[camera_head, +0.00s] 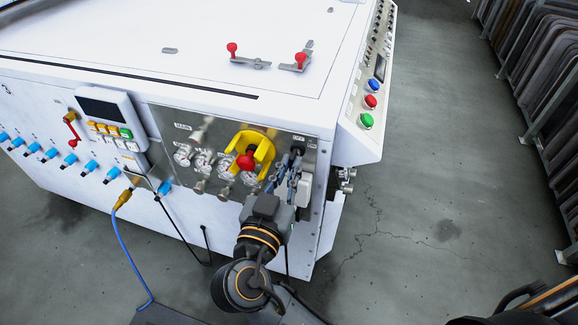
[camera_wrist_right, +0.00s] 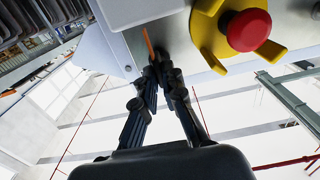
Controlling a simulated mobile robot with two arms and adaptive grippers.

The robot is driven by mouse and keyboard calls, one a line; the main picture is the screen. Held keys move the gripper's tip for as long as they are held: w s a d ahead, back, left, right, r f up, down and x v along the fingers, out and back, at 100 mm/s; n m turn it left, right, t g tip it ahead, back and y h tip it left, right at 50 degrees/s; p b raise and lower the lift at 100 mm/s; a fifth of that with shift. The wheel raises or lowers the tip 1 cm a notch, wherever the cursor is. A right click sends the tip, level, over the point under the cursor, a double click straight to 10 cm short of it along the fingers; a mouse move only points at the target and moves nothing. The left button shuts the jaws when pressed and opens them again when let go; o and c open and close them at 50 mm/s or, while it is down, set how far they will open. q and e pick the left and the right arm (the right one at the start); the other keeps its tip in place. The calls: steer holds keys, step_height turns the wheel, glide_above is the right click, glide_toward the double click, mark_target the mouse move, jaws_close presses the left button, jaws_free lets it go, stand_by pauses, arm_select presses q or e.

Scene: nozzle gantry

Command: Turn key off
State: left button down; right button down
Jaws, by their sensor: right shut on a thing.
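The key switch (camera_head: 298,150) is a small dark part below OFF and ON lettering, at the right end of the grey metal panel (camera_head: 225,139). My right gripper (camera_head: 293,168) reaches up to it from below, its fingers in front of the panel. In the right wrist view my right gripper's fingertips (camera_wrist_right: 161,64) are drawn together at the panel and closed on the key. The key itself is mostly hidden by the fingers, so its angle cannot be told. A thin orange strip (camera_wrist_right: 148,41) shows just beyond the fingertips. My left gripper is not in view.
A red emergency button (camera_head: 246,160) in a yellow guard (camera_head: 264,153) sits just left of my gripper. A white box (camera_head: 305,188) is close on its right. Blue connectors and a blue hose (camera_head: 124,257) are at left. Open floor (camera_head: 420,220) lies to the right.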

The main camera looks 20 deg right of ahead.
steer(key=c, duration=1.5)
jaws_free()
steer(key=shift+o, duration=0.2)
steer(key=v, duration=0.7)
steer(key=shift+s+a, duration=0.15)
steer(key=shift+s, duration=0.05)
